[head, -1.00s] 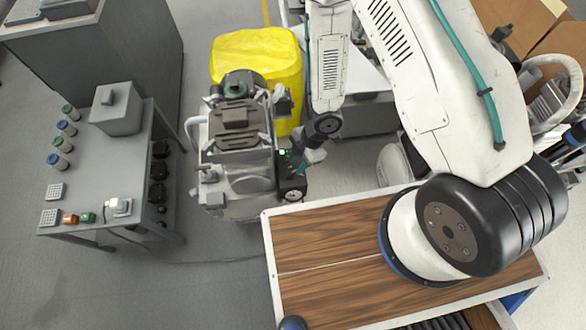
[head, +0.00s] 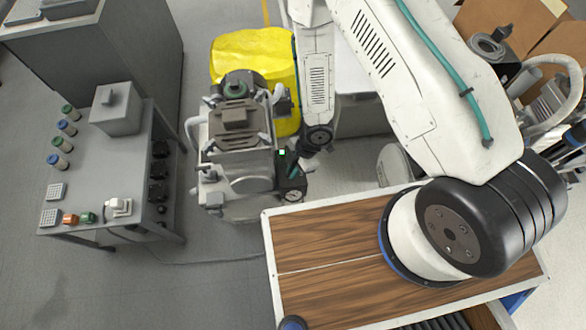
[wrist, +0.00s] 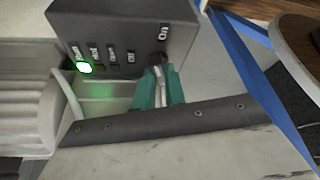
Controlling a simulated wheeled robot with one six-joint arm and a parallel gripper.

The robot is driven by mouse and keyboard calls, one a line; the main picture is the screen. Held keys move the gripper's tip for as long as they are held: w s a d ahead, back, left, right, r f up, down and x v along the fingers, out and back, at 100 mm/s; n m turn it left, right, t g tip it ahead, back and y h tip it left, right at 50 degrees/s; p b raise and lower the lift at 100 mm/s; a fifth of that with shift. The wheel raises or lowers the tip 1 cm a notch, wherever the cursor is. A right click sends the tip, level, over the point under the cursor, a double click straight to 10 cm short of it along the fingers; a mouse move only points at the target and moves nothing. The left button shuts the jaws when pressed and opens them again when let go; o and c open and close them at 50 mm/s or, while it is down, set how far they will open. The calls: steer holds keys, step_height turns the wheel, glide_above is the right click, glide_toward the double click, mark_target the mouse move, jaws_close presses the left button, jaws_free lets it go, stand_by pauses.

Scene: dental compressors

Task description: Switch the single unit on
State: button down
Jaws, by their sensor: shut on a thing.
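The compressor unit (head: 235,150) is a grey machine standing on the floor left of my arm. A dark control box (head: 291,182) is on its right side, with a lit green light (head: 282,152). In the wrist view the box (wrist: 125,22) shows the green light (wrist: 84,67) at left, a row of small dark labelled parts, and another label at right. My gripper (wrist: 160,76) has teal fingers at the box's lower right, closed around a small pale, lever-like part (wrist: 158,82). Its exact shape and position are partly hidden by the fingers. In the head view the gripper (head: 294,171) is against the box.
A yellow covered object (head: 255,55) stands behind the unit. A grey bench (head: 95,170) with jars, a box and plugs is at left. A wood-topped surface (head: 320,285) lies in front at right. Cardboard boxes (head: 500,25) are at upper right. Floor between bench and unit is mostly clear.

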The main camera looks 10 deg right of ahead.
steer(key=m+t, duration=0.1)
steer(key=m, duration=0.3)
steer(key=shift+t, duration=0.3)
steer(key=c, duration=1.5)
jaws_free()
steer(key=shift+o, duration=0.2)
steer(key=v, duration=0.7)
steer(key=shift+d+r, duration=0.25)
steer(key=shift+r, duration=0.1)
steer(key=shift+s, duration=0.1)
